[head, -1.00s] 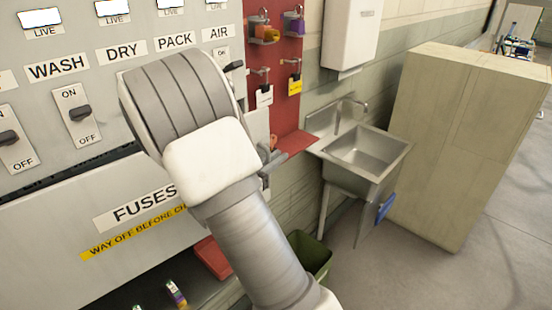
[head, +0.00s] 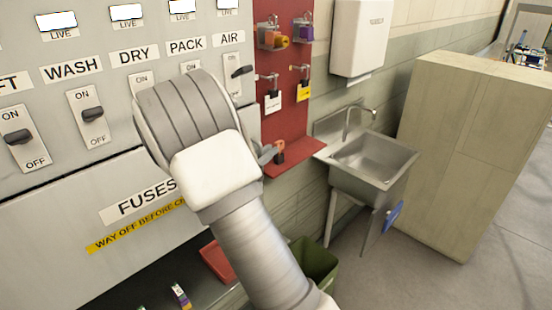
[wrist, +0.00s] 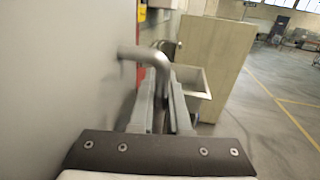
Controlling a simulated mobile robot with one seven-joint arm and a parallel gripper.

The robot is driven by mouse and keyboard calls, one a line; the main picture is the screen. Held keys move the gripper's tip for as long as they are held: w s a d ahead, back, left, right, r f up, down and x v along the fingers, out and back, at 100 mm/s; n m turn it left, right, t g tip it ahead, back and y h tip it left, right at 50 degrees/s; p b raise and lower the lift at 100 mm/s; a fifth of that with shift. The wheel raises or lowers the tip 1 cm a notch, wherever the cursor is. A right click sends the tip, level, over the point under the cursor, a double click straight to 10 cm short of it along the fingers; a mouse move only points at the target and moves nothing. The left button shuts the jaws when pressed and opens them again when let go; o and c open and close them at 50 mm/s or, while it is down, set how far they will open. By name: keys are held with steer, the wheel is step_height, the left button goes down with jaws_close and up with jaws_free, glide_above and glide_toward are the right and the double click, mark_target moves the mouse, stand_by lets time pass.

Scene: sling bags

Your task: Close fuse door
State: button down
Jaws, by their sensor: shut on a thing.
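The fuse door is a grey panel (head: 60,225) with a FUSES label and a yellow warning strip, below the switches in the head view. The space beneath its lower edge is open, and small fuses (head: 180,295) show there. In the wrist view the door's flat face (wrist: 60,80) fills the left side. A bent metal handle (wrist: 143,55) stands out from it. My gripper (wrist: 160,105) is shut on this handle, with a finger on each side. In the head view my arm hides the handle and part of the label.
A red board (head: 285,95) with hanging padlocks and tags is right of the switches. A metal sink (head: 372,160) and a beige cabinet (head: 470,150) stand further right. A red tray (head: 216,260) and a green bin (head: 318,262) are low beside my arm.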

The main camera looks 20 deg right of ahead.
steer(key=shift+w+a+r+t, duration=0.2)
steer(key=shift+w+a+t, duration=0.1)
steer(key=shift+w, duration=0.1)
steer(key=c, duration=1.2)
jaws_free()
steer(key=shift+w, duration=0.1)
steer(key=shift+o, duration=0.2)
steer(key=b+v, duration=0.1)
steer(key=v, duration=1.6)
steer(key=shift+s, duration=0.3)
steer(key=shift+r, duration=0.1)
